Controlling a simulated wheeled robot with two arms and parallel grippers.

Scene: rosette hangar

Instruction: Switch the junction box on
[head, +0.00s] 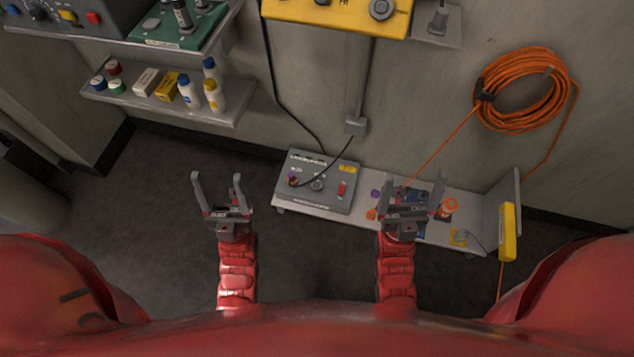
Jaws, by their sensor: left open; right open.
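The likely junction box is a grey box (318,181) lying on a low shelf near the wall. Its top face has a small red switch (342,188), a round dark knob, a purple and orange part at the left and a yellow label. A black cable reaches the box. I cannot tell the switch's position. My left gripper (217,176) is open and empty, left of the box and apart from it. My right gripper (420,180) is open and empty, right of the box, over the shelf; it hides part of the items behind it.
The low metal shelf (462,218) holds small blue and orange items. A yellow block (508,232) is at its right end. An orange cable coil (522,90) hangs on the wall. Bottles and small boxes stand on a wall shelf (222,118) at upper left. A yellow panel (340,14) is above.

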